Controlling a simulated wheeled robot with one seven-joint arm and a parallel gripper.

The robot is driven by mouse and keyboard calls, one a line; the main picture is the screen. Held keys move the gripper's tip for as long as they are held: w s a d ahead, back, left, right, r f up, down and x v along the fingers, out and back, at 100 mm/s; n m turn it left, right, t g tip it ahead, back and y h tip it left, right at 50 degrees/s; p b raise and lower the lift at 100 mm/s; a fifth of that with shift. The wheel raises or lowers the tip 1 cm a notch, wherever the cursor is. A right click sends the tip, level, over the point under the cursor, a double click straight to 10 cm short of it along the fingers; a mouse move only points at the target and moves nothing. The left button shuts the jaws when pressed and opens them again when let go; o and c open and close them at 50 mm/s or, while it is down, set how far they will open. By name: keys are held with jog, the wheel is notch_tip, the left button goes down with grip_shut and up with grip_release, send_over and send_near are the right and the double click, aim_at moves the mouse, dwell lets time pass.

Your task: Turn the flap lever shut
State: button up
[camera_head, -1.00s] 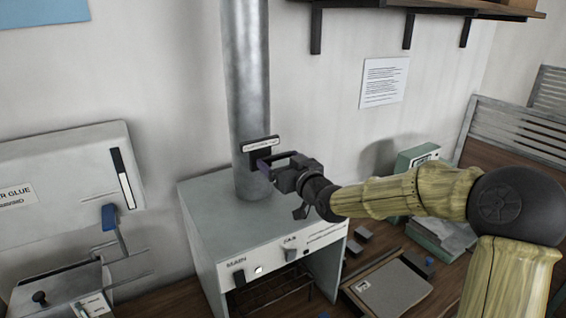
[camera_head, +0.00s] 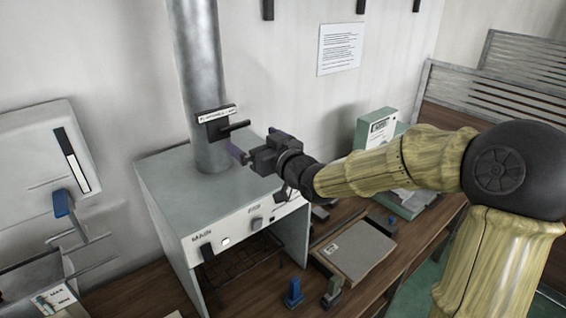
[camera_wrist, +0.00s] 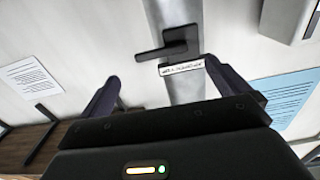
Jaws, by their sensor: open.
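The flap lever (camera_head: 234,126) is a black bar on a dark plate on the metal pipe (camera_head: 199,80), under a small white label (camera_head: 217,113). The bar sticks out to the right, roughly level, across the pipe. In the wrist view the lever (camera_wrist: 163,51) lies crosswise on the pipe, beyond and between my fingers. My gripper (camera_head: 254,143) is open and empty, just below and right of the lever in the head view, with a visible gap between them. In the wrist view my gripper (camera_wrist: 166,88) has its two dark fingers wide apart.
The pipe rises from a grey cabinet (camera_head: 165,178) with front switches. A glue machine (camera_head: 35,150) with a blue-tipped lever stands left. A flat grey panel (camera_head: 355,250) and a green box (camera_head: 376,130) are to the right. The wall carries a paper notice (camera_head: 339,49).

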jog(key=p+v, duration=0.1)
jog(key=v, duration=0.9)
jog(key=shift+s+d, duration=0.2)
